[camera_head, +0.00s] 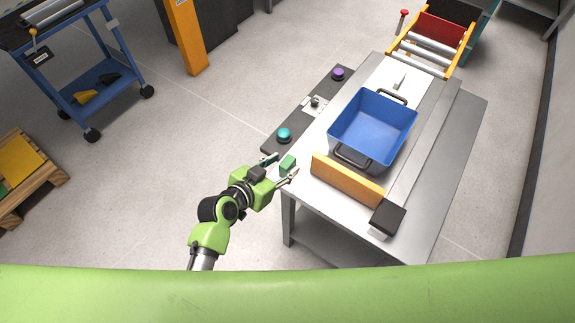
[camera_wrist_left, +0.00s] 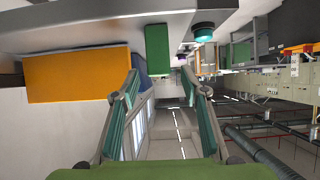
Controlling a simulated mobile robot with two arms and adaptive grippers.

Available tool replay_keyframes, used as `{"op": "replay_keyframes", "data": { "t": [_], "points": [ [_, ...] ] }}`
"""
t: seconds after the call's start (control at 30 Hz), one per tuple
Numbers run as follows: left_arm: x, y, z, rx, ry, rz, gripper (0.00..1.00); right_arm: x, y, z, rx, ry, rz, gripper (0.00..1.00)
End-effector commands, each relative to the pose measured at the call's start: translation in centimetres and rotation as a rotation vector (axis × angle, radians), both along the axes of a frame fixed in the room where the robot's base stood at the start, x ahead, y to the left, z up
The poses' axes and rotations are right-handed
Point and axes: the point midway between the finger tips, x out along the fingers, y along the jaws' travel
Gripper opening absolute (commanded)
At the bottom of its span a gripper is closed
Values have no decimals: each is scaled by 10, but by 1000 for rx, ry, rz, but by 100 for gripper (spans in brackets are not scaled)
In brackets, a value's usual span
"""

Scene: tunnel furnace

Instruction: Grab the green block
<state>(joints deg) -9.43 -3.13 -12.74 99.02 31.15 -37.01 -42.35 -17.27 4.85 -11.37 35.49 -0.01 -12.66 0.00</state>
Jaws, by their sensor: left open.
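The green block (camera_head: 288,163) stands near the table's left front corner. My left gripper (camera_head: 281,169) is beside it at the table edge, with its fingers apart. In the left wrist view, the table appears along the top of the picture. There the green block (camera_wrist_left: 157,48) shows above the space between the two open fingers (camera_wrist_left: 169,84), and nothing is seen between the pads. Whether a finger touches the block cannot be told. My right gripper is not in view.
The metal table (camera_head: 300,205) holds a blue bin (camera_head: 372,128) with black handles and an orange bar (camera_head: 347,180). A dark strip with a teal button (camera_head: 284,134) and a purple button (camera_head: 338,73) runs along its left edge. Open floor lies left.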

Motion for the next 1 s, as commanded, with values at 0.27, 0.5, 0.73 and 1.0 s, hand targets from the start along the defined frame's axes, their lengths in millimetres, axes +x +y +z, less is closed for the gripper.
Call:
{"op": "replay_keyframes", "data": {
  "t": [0.27,0.5,0.73,1.0],
  "points": [
    [20,-15,-12,-2,1,0,41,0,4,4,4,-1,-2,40],
    [22,-16,-14,0,0,0,41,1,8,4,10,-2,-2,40],
    [22,-16,-14,1,1,0,0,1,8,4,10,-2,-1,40],
    [22,-16,-13,0,0,0,0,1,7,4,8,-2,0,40]
  ]
}}
